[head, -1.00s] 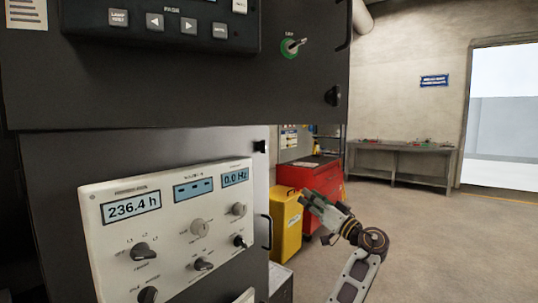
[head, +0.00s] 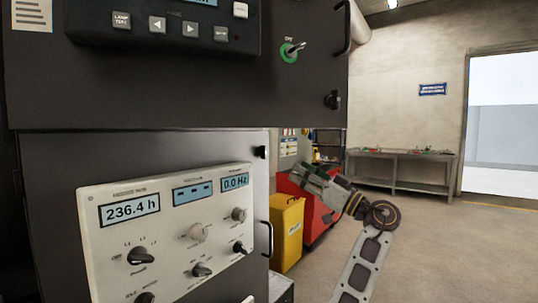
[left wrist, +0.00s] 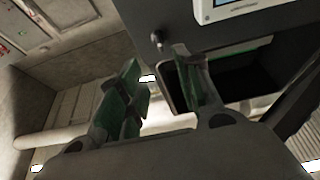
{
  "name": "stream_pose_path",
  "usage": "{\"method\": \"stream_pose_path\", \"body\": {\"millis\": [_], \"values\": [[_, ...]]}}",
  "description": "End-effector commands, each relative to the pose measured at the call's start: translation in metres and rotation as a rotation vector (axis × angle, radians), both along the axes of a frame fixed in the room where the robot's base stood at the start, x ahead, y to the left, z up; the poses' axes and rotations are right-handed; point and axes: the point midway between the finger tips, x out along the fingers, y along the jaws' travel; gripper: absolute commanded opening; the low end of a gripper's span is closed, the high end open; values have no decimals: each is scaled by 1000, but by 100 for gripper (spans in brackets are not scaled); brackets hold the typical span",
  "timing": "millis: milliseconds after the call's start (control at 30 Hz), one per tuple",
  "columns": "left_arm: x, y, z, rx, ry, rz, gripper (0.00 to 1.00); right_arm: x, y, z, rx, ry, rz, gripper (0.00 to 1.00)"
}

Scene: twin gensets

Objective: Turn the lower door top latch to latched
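The lower door (head: 150,155) is dark grey, with a white control panel on it. Its top latch (head: 260,152) is a small black knob at the door's upper right corner; its exact turn is too small to tell. My left gripper (head: 298,172) is right of the door edge and a little below the latch, apart from it in the picture. In the left wrist view the two fingers (left wrist: 156,72) are spread with nothing between them. A small dark knob (left wrist: 157,39) shows just beyond the fingertips on a dark panel; I cannot tell which latch it is. My right gripper is not seen.
The upper door has a black latch (head: 332,100), a green-ringed switch (head: 291,50) and a handle (head: 345,28). The lower door's handle (head: 266,238) sticks out. A yellow bin (head: 286,235) and red cabinet (head: 318,215) stand behind my gripper. Floor to the right is clear.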

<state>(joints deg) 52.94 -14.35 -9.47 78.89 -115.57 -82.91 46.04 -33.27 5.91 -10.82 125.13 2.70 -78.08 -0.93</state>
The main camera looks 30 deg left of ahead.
Motion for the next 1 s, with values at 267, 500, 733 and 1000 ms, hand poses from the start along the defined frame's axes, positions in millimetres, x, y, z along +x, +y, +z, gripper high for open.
{"method": "stream_pose_path", "body": {"millis": [267, 500, 733, 1000], "values": [[2, 26, 11, 0, 0, 1, 34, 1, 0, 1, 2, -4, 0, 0], [4, 55, 23, 0, 0, 1, 34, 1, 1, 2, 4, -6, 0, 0], [6, 83, 35, 0, 0, 1, 34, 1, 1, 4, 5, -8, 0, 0], [9, 111, 46, 0, 0, 0, 34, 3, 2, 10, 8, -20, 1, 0]]}}
